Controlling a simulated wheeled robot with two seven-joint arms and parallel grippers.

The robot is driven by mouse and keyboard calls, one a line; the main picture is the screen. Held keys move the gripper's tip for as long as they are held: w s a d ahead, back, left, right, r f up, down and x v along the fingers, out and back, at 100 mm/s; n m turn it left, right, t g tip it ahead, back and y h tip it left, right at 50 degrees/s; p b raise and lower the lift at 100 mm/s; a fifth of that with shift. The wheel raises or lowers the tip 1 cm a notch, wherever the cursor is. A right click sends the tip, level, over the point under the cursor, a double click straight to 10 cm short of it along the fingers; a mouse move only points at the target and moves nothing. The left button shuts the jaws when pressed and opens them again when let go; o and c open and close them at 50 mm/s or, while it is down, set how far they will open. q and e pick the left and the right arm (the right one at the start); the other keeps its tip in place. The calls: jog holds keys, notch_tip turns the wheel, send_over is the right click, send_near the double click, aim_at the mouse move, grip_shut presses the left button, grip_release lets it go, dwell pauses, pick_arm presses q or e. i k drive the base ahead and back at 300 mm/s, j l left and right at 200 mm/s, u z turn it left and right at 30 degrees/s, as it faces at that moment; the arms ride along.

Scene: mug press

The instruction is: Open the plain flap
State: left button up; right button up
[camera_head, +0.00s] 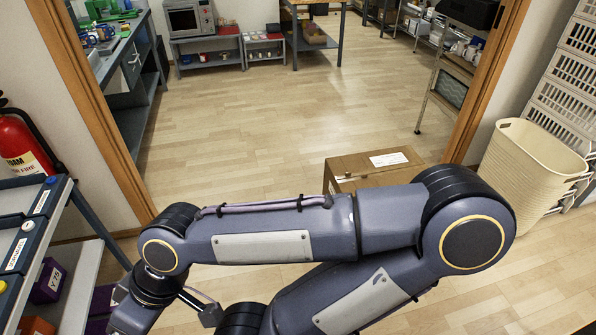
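A closed cardboard box (374,166) stands on the floor by the doorway. A cream basket (527,165) stands by stacked white crates (572,75) at right. A red fire extinguisher (22,145) hangs at left. Purple boxes (47,282) lie on the unit's lower shelf. Floor beyond the doorway is open.

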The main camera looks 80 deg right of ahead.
aim_at(404, 176)
jog(key=z, duration=3.65)
jog(key=i+j+u, duration=0.3)
jog(key=i, duration=0.95)
jog(key=i+l+u, duration=0.1)
jog(key=i+u, duration=0.25)
jog(key=i, duration=0.95)
